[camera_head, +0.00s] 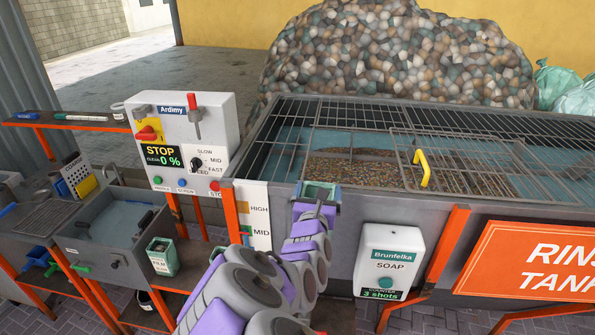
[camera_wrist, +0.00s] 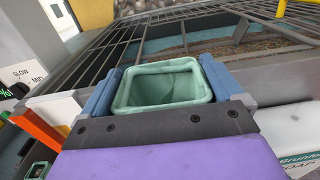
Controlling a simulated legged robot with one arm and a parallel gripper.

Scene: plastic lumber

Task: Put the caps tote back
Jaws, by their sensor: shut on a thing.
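My gripper (camera_head: 318,207) is shut on a small pale-green tote (camera_head: 320,188), held upright at the front edge of the rinse tank. In the wrist view the tote (camera_wrist: 165,88) sits between the two blue-grey fingers (camera_wrist: 160,95). Its open top faces up and I see no contents inside. No label on it shows, so I cannot read whether it is the caps tote. A similar green tote (camera_head: 161,257) with a white label stands on the lower left shelf, clear of my gripper.
The rinse tank (camera_head: 340,208) has a metal grate and a yellow-handled lid (camera_head: 423,168). A control box (camera_head: 186,140) reads STOP, 0 %. A soap dispenser (camera_head: 388,260) hangs on the tank front. A grey sink (camera_head: 115,225) and a narrow shelf (camera_head: 75,120) stand at left.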

